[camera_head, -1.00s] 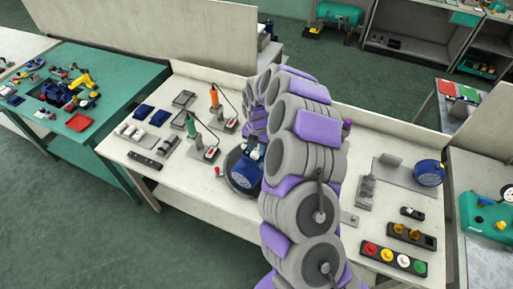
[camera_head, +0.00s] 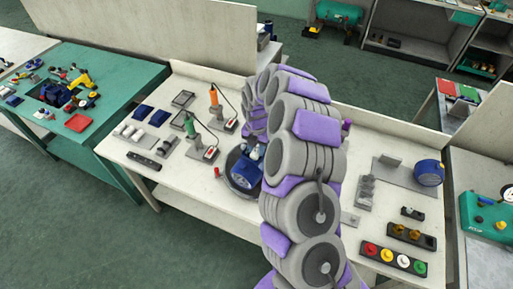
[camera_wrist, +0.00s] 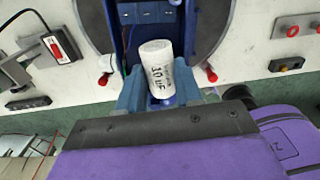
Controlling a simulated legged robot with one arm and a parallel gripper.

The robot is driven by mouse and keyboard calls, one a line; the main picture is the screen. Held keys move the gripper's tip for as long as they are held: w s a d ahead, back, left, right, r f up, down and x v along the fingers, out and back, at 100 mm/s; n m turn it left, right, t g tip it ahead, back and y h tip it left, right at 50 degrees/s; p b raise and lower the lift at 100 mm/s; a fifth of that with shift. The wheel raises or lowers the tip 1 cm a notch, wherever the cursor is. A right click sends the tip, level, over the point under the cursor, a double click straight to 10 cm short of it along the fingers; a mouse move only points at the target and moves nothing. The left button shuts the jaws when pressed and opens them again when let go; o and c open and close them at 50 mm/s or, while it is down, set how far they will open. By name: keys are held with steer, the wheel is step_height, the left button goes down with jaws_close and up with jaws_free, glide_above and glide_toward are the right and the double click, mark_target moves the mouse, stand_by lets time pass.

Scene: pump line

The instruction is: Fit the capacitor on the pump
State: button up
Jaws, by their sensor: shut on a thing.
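The white capacitor (camera_wrist: 158,65), marked 10 µF, is in the wrist view. My gripper (camera_wrist: 160,88) is shut on it, with a blue-grey finger on each side. The blue pump (camera_wrist: 194,28) lies just beyond and around the capacitor's far end. I cannot tell whether the capacitor touches its seat. In the head view the pump (camera_head: 243,177) sits on a dark round stand (camera_head: 231,184) at the middle of the white bench. My arm hides the pump's right side and most of the gripper there.
Soldering-iron-like tools (camera_head: 214,98) on stands are behind and left of the pump. Red knobs (camera_wrist: 105,78) flank the round stand. A row of coloured buttons (camera_head: 388,256) and a blue round part (camera_head: 429,173) are to the right.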

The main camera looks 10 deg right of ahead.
steer(key=shift+w+a, duration=0.1)
steer(key=shift+w, duration=0.05)
stand_by(0.7)
steer(key=shift+w+a+f, duration=0.1)
steer(key=shift+w+a, duration=0.05)
steer(key=shift+w, duration=0.15)
steer(key=shift+s, duration=0.45)
stand_by(0.7)
steer(key=shift+r+p, duration=0.65)
steer(key=shift+r, duration=1.45)
